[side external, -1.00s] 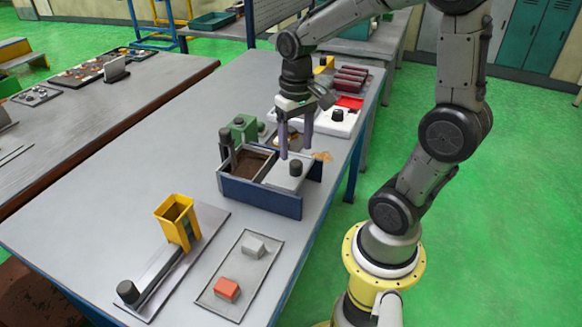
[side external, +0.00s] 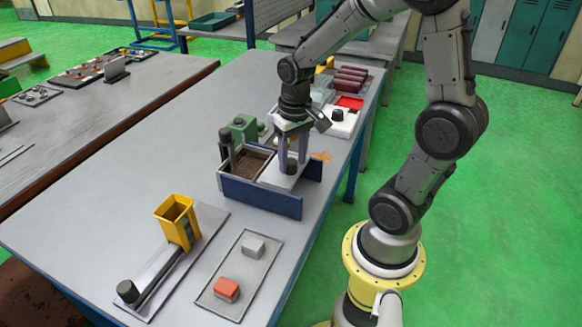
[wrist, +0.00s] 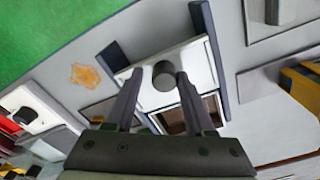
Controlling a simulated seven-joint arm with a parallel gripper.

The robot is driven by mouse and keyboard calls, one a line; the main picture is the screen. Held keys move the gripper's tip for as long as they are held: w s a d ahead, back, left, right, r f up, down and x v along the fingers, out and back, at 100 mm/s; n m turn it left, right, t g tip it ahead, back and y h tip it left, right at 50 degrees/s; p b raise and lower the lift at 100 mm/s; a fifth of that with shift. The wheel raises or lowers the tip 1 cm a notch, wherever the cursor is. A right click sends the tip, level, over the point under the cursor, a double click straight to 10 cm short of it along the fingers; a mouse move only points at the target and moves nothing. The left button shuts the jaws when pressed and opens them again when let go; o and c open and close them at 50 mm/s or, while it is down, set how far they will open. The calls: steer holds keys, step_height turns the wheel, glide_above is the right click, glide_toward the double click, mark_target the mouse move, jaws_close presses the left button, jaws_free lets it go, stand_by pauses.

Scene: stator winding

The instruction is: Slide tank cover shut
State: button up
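The tank (side external: 262,197) is a dark blue open box on the table. Its light grey cover (side external: 272,180) lies over the right part, and brown contents (side external: 243,166) show in the uncovered left part. A dark round knob (side external: 291,167) stands upright on the cover. My gripper (side external: 291,164) points down over the cover with its fingers on either side of the knob. In the wrist view the knob (wrist: 163,75) lies between the fingertips of my gripper (wrist: 159,76), with visible gaps. The fingers are open, and the cover (wrist: 200,66) shows beneath.
A green block (side external: 243,127) and a dark post (side external: 226,142) stand by the tank's far left. A yellow hopper (side external: 177,222) on a plate and a tray (side external: 215,300) with red and white blocks are in front. A white box (side external: 345,123) stands behind. Table at left is clear.

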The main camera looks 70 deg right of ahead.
steer(key=shift+s+a+f+g, duration=0.3)
steer(key=shift+s+f, duration=0.35)
steer(key=shift+f, duration=0.1)
steer(key=shift+c, duration=1.2)
steer(key=shift+w+a, duration=0.1)
steer(key=shift+w, duration=4.6)
steer(key=o, duration=0.7)
steer(key=shift+w+d+r, duration=0.1)
steer(key=shift+r, duration=1.55)
steer(key=shift+w+d+r, duration=0.1)
steer(key=shift+r, duration=1.5)
